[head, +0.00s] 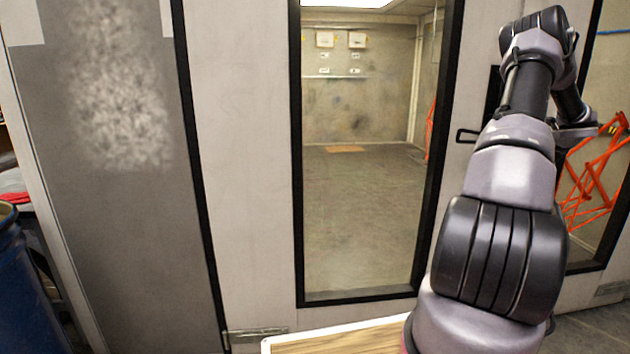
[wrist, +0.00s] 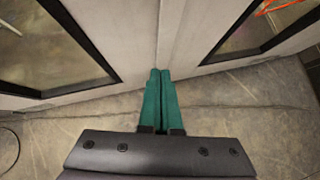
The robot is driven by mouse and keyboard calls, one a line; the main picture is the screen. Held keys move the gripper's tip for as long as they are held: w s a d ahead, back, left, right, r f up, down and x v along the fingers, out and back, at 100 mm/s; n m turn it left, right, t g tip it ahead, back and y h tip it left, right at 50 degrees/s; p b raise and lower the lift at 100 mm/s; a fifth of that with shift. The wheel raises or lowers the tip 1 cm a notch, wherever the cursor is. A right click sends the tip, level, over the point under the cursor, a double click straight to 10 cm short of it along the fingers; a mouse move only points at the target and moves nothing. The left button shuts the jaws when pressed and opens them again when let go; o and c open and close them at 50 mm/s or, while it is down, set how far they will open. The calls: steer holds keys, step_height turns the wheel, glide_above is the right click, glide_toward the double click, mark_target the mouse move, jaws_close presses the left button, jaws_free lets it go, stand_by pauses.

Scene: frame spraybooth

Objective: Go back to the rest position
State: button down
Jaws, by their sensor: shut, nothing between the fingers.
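My gripper (wrist: 160,76) shows in the wrist view as two green fingers side by side, shut with nothing between them. It points down toward the concrete floor near the foot of the booth doors. In the head view my arm rises on the right side, bent at the top, and the gripper itself is hidden behind the arm or out of the picture.
The spray booth's door with a black-framed window (head: 365,230) stands close in front. A door handle (head: 467,135) is beside my arm. Orange racks (head: 592,185) show behind glass at right. A blue barrel (head: 25,285) stands at far left. A wooden board (head: 335,340) lies at bottom centre.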

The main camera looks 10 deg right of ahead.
steer(key=w+a+r+m+t+h, duration=0.1)
steer(key=w+a+r+m+h, duration=0.25)
steer(key=r, duration=0.55)
steer(key=w+a+r+m+t, duration=0.25)
steer(key=a+r+m, duration=0.3)
steer(key=r, duration=0.35)
steer(key=s+a+r+m+g, duration=0.1)
steer(key=a+r+m, duration=0.45)
steer(key=a, duration=0.35)
steer(key=s+a+r+m, duration=0.1)
steer(key=a+r+m, duration=0.4)
steer(key=a+m, duration=0.3)
steer(key=s+a+f+m+g+y, duration=0.1)
steer(key=s+a+f+m+y, duration=0.1)
steer(key=s+a, duration=0.7)
steer(key=s+a+f+m+g+y, duration=0.1)
steer(key=s+a+f+m+y, duration=0.2)
steer(key=a, duration=1.6)
steer(key=s+a+f+m+g+y, duration=0.2)
steer(key=s+a+m+y, duration=0.2)
steer(key=s+a+m, duration=0.4)
steer(key=s+a, duration=0.6)
steer(key=s, duration=0.1)
steer(key=shift+s+f, duration=0.2)
steer(key=shift+f, duration=0.2)
steer(key=shift+w+d, duration=0.1)
